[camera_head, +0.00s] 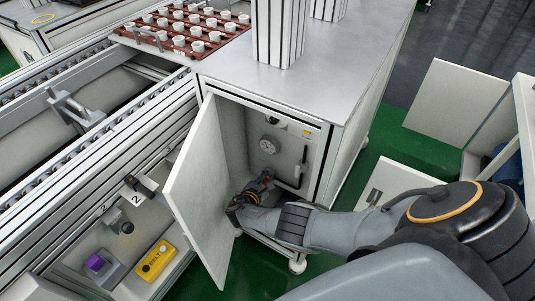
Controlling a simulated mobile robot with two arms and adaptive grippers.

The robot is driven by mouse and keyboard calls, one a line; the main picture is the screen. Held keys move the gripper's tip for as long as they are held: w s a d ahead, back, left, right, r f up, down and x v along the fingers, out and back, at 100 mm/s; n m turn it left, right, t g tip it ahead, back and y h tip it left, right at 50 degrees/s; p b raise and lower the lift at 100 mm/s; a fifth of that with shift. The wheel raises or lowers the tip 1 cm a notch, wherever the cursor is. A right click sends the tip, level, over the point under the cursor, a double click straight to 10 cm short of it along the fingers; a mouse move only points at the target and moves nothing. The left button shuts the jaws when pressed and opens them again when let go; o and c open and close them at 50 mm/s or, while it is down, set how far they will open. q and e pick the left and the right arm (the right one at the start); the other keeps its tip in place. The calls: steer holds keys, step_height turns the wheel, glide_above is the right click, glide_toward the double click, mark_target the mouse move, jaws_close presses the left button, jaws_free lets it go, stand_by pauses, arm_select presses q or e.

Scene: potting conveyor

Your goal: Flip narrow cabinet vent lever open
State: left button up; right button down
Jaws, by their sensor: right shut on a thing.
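The narrow cabinet (325,150) stands in the middle with its white door (197,180) swung open to the left. My right arm comes in from the right, bends at the opening and reaches inside. My right gripper (265,182) is low at the panel, below the gauge and left of the black handle. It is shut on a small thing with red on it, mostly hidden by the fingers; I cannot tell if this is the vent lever. My left gripper is not in view.
The open door stands close to my right wrist. A conveyor (100,110) runs along the left. A brown tray (180,53) of white pots sits at the back. A yellow button box (156,260) is low left. White panels (455,105) stand at the right.

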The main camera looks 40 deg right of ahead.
steer(key=c, duration=1.3)
jaws_free()
steer(key=shift+c, duration=0.2)
steer(key=shift+a, duration=0.15)
steer(key=v, duration=0.7)
steer(key=shift+s+a+r, duration=0.1)
steer(key=shift+s, duration=0.05)
